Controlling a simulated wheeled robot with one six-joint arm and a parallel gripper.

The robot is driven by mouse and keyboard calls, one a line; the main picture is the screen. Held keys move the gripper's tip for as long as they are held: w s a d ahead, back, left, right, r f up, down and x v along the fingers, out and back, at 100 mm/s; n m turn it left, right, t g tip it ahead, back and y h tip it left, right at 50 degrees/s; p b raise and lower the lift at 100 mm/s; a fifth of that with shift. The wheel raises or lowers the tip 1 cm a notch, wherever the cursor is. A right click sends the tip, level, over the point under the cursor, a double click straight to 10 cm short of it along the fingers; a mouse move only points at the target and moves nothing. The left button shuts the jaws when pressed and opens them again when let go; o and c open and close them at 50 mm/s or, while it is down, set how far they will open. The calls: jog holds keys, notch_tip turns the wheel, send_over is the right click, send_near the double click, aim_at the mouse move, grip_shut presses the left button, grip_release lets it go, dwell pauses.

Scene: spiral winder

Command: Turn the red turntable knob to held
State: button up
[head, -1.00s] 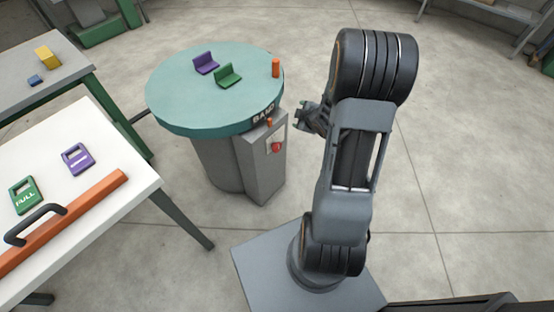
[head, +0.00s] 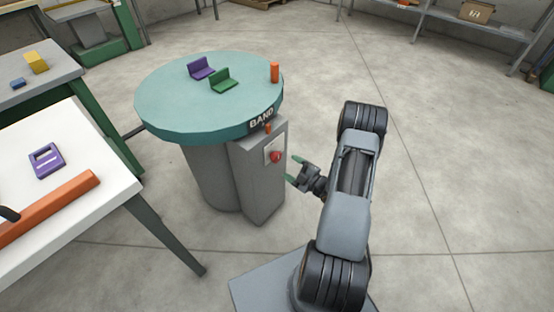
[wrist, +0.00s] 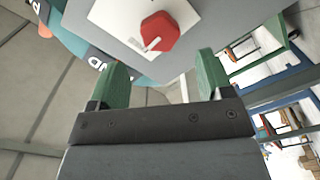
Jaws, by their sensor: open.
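The red knob (head: 276,156) sits on a white plate (head: 268,146) on the front of the grey box (head: 262,185) below the teal turntable (head: 210,90). In the wrist view the red knob (wrist: 160,32) has a pale pointer mark and lies ahead of my gripper, between the lines of its two fingers. My gripper (head: 292,172) is open and empty, to the right of the knob with a gap between them. Its green fingertips also show in the wrist view (wrist: 157,78). Nothing hides the knob.
On the turntable stand a purple bracket (head: 201,68), a green bracket (head: 223,80) and an orange peg (head: 275,72). A small orange piece (head: 267,128) sits just above the knob plate. A white table (head: 90,190) stands at left. The floor at right is clear.

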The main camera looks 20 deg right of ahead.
aim_at(278, 159)
jog(key=b+x, duration=0.1)
jog(key=x, duration=0.6)
jog(key=shift+w+a, duration=0.15)
jog(key=shift+w, duration=0.15)
jog(key=c, duration=0.9)
